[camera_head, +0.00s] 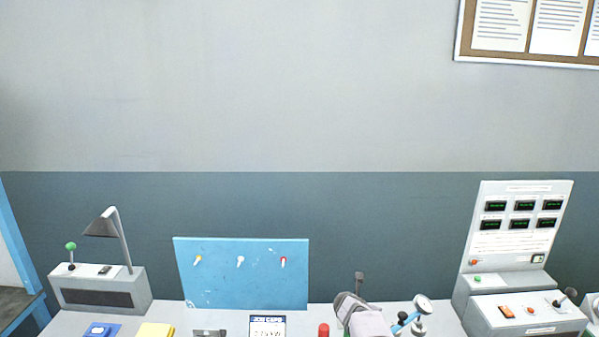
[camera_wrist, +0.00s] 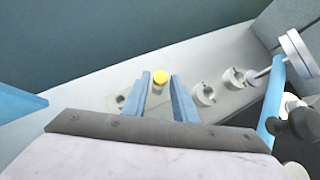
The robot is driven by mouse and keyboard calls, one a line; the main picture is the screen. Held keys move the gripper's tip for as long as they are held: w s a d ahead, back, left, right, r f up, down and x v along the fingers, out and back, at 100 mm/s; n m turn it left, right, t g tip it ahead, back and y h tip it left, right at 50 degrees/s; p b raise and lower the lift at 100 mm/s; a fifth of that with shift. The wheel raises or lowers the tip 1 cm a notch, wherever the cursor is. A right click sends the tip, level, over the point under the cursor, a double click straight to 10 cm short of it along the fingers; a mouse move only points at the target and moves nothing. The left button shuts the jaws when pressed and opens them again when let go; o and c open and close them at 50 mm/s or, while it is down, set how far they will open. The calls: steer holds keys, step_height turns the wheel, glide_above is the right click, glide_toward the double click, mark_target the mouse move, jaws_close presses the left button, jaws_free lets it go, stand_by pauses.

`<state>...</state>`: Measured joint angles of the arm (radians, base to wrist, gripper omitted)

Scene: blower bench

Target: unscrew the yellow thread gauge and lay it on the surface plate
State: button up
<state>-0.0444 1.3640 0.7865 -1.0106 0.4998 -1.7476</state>
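A yellow round-topped piece, which looks like the thread gauge (camera_wrist: 160,77), shows in the wrist view near the tips of my gripper's fingers. My gripper (camera_wrist: 160,89) is open, with one blue finger on each side of the line to the yellow piece. I cannot tell whether the fingers touch it or whether it is screwed into something. In the head view I cannot make out the gauge; part of my grey arm end shows at the front of the bench. I cannot identify the surface plate with certainty.
Right of my fingers in the wrist view are two pale notched round holders (camera_wrist: 204,95) and a dial gauge stand (camera_wrist: 275,90). The head view shows a blue panel (camera_head: 245,285), a lamp (camera_head: 105,224), a red cylinder (camera_head: 323,330) and an instrument console (camera_head: 515,240).

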jaws_close()
steer(key=shift+d+r+n+p, duration=0.1)
steer(key=shift+r+n+p, duration=0.05)
steer(key=shift+n+p, duration=0.2)
steer(key=shift+n+t+y+p, duration=0.5)
steer(key=shift+n+y+p, duration=0.7)
steer(key=shift+n, duration=0.15)
steer(key=shift+a+p, duration=0.2)
steer(key=shift+p, duration=0.15)
steer(key=shift+a+n+y+p, duration=0.1)
steer(key=shift+n+y+p, duration=0.55)
steer(key=shift+p, duration=0.75)
jaws_free()
